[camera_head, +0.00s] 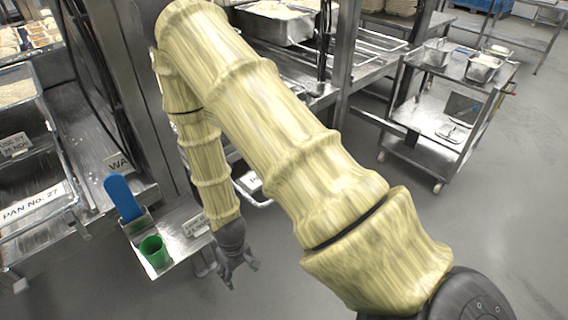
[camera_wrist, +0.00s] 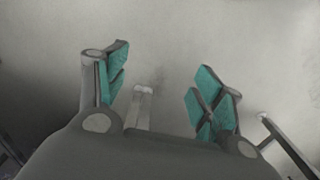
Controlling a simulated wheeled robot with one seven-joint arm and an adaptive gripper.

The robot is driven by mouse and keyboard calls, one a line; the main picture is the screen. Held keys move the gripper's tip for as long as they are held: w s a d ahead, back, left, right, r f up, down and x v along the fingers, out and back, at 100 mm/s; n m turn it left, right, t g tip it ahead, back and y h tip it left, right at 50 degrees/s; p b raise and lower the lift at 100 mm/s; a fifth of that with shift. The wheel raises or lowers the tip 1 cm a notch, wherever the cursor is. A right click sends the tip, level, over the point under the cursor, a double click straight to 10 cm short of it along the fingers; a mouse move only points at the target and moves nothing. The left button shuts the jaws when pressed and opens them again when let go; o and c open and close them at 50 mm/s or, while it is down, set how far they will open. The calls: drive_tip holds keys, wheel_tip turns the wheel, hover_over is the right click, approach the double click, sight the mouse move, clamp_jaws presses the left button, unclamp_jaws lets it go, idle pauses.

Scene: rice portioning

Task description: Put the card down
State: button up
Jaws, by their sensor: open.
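My gripper (camera_head: 241,273) hangs low, just off the right end of a small metal shelf (camera_head: 185,243). In the wrist view, its teal-padded fingers (camera_wrist: 165,90) are spread wide with no card between them. Other labels show: a "PAN No. 27" card (camera_head: 33,201), a card starting "WA" (camera_head: 117,162), and a small dated card (camera_head: 15,145). I cannot tell which card the task means.
A green cup (camera_head: 155,251) and a blue-handled tool (camera_head: 122,197) in a metal holder are on the small shelf. Metal racks stand left and behind. A trolley (camera_head: 450,95) with pans stands at the upper right. The grey floor at the right is clear.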

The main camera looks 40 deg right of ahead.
drive_tip(key=s+f, duration=0.3)
drive_tip(key=s, duration=0.6)
drive_tip(key=s+d+f, duration=0.1)
drive_tip(key=s+f, duration=0.3)
drive_tip(key=s, duration=0.6)
